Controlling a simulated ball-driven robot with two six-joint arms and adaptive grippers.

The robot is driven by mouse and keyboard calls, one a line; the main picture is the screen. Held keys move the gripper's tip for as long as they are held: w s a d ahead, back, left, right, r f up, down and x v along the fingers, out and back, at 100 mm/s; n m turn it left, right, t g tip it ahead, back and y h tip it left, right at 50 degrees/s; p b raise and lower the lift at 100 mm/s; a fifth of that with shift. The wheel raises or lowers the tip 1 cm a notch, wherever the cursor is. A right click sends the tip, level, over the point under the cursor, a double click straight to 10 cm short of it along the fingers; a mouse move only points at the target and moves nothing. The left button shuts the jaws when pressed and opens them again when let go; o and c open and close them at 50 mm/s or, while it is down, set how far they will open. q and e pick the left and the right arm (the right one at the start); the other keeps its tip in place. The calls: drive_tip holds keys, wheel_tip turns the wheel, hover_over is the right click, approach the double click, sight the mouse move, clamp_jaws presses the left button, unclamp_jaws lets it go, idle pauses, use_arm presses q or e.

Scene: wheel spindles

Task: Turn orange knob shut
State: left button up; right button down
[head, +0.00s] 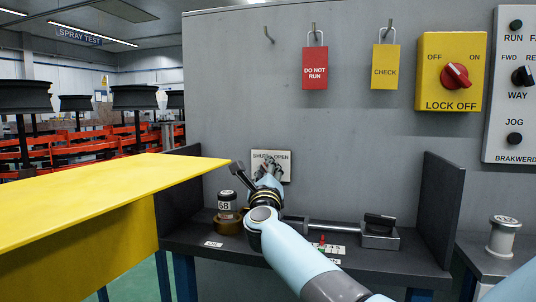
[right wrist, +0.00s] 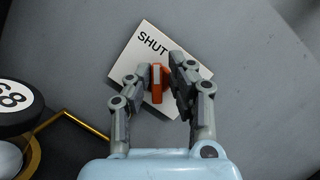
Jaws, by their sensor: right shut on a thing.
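The orange knob (right wrist: 157,84) sits on a white plate (right wrist: 143,55) fixed to the grey wall; the word SHUT reads on the plate in the right wrist view. In the head view the plate (head: 286,167) shows SHUT and OPEN, and my gripper and wrist hide the knob. My right gripper (right wrist: 158,83) is at the plate with its fingers on both sides of the knob, shut on it. My left gripper is in neither view.
Red DO NOT RUN (head: 315,68) and yellow CHECK (head: 384,67) tags hang above. A yellow panel (head: 100,195) juts in from the left.

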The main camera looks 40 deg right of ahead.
drive_tip(key=shift+w+a+n+y+p, duration=0.15)
drive_tip(key=shift+n+y+p, duration=0.25)
drive_tip(key=shift+n+p, duration=0.35)
drive_tip(key=shift+n, duration=0.25)
drive_tip(key=shift+f, duration=0.15)
drive_tip(key=c, duration=1.5)
unclamp_jaws()
drive_tip(key=shift+a, duration=0.1)
drive_tip(key=shift+o, duration=0.7)
drive_tip(key=shift+w, duration=0.1)
drive_tip(key=v, duration=1.2)
